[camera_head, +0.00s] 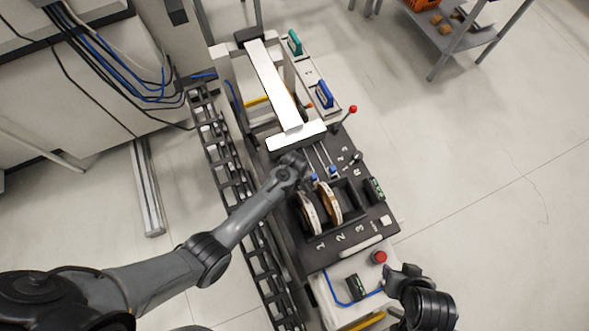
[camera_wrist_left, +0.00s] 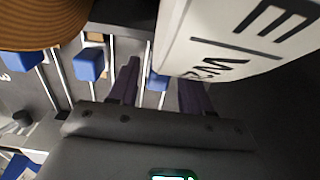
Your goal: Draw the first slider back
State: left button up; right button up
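Three blue slider knobs sit on thin metal rails in the left wrist view. One knob (camera_wrist_left: 157,81) lies between the spread fingers of my left gripper (camera_wrist_left: 158,78), with no clear contact; I take it as the first slider. The second knob (camera_wrist_left: 90,64) and third knob (camera_wrist_left: 22,62) are to its left. In the head view my left gripper (camera_head: 301,172) is low over the rails and hides the first knob. The second knob (camera_head: 314,177) and third (camera_head: 333,170) show beside it. My right gripper (camera_head: 404,272) is away at the lower right; its finger opening is unclear.
A white lettered roll (camera_wrist_left: 225,40) is close by the left gripper, with a brown roll (camera_wrist_left: 40,22) beyond. In the head view, the rolls (camera_head: 331,204) stand in a black holder near the numbers. A red-knobbed lever (camera_head: 353,109) and red button (camera_head: 379,257) are nearby.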

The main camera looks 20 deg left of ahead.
pick_arm(q)
jog(key=shift+w+a, duration=0.1)
jog(key=shift+r, duration=0.15)
jog(key=shift+r, duration=0.25)
notch_tip(320, 180, up, 10)
jog(key=p, duration=0.1)
dwell(0.6)
